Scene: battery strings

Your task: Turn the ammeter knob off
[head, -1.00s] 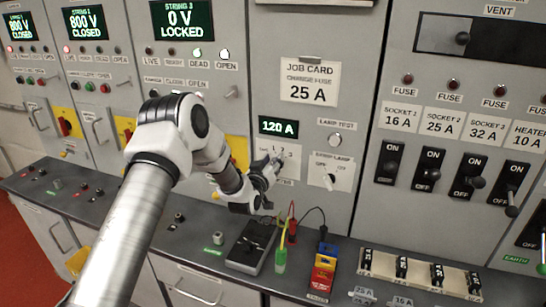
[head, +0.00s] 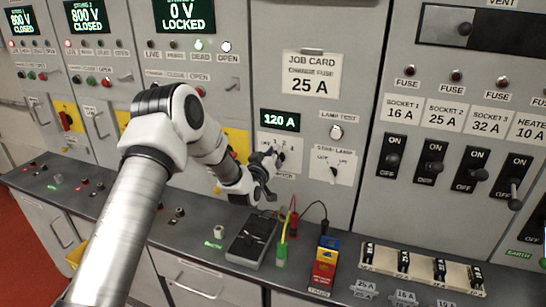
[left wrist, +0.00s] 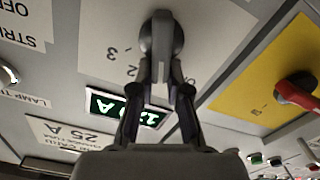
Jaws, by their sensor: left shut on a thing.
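The ammeter knob (left wrist: 161,38) is a round grey knob on a white dial plate (left wrist: 110,25), shown upside down in the left wrist view. The figures 2 and 3 show on the plate; its other lettering is partly hidden. My left gripper (left wrist: 163,76) is shut on the knob, its fingers closed at the knob's lower side in that view. In the head view the left gripper (head: 271,164) is at the panel, below the green ammeter display (head: 280,121), which reads 120 A. The gripper hides part of the dial there.
The strip-lamp switch (head: 333,172) and lamp-test button (head: 336,132) are to the right. A yellow plate with a red handle (left wrist: 296,90) is close in the wrist view.

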